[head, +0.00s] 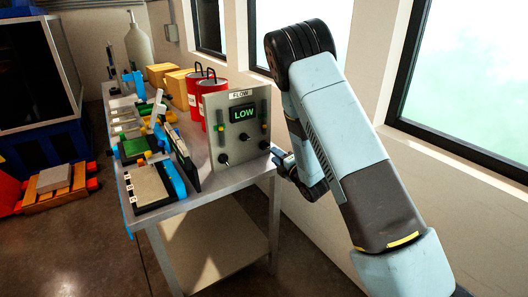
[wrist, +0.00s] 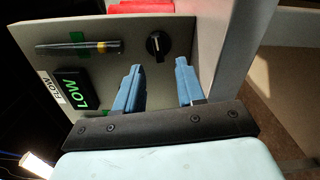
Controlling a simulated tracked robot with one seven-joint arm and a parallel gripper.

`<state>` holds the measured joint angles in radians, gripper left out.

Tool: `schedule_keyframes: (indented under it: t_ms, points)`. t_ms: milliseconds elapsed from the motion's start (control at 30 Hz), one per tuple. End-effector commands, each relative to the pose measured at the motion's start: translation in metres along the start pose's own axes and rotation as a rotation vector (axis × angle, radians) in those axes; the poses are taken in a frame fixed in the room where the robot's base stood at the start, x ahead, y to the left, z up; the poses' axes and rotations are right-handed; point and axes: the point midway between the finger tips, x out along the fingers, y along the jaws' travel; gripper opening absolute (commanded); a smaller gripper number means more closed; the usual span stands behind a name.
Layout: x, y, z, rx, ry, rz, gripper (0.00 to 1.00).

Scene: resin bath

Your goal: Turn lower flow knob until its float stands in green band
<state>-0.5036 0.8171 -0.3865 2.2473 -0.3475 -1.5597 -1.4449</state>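The grey flow panel (head: 240,158) stands upright at the table's near right end, with a display (head: 243,113) reading LOW in green. Dark round knobs sit low on it, one at left (head: 223,158) and one at right (head: 264,145). In the wrist view the panel appears turned sideways. A black knob (wrist: 157,46) with a white mark lies just beyond the fingertips. Beside it is a clear tube (wrist: 55,48) with a green band (wrist: 78,43); a yellow float (wrist: 102,47) sits on the knob side of the band, outside it. My gripper (wrist: 159,64) is open and empty, its blue fingers apart.
Red canisters (head: 204,88) and cardboard boxes (head: 180,85) stand behind the panel. Trays and tools, including a framed tray (head: 150,187), cover the table to the left. A window wall (head: 385,85) runs close along the right.

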Motion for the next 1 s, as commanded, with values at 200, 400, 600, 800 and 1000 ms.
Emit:
schedule_keyframes:
  t_ms: [200,400,600,800,1000]
  points:
    - [0.035,0.001,0.000,-0.001,0.001,0.002,0.39]
    - [0.051,0.000,0.000,0.000,0.000,0.000,0.39]
    - [0.055,0.000,0.000,0.000,0.000,0.000,0.39]
    - [0.055,0.000,0.000,0.000,0.000,0.000,0.36]
    - [0.055,0.000,0.000,0.000,0.000,0.000,0.17]
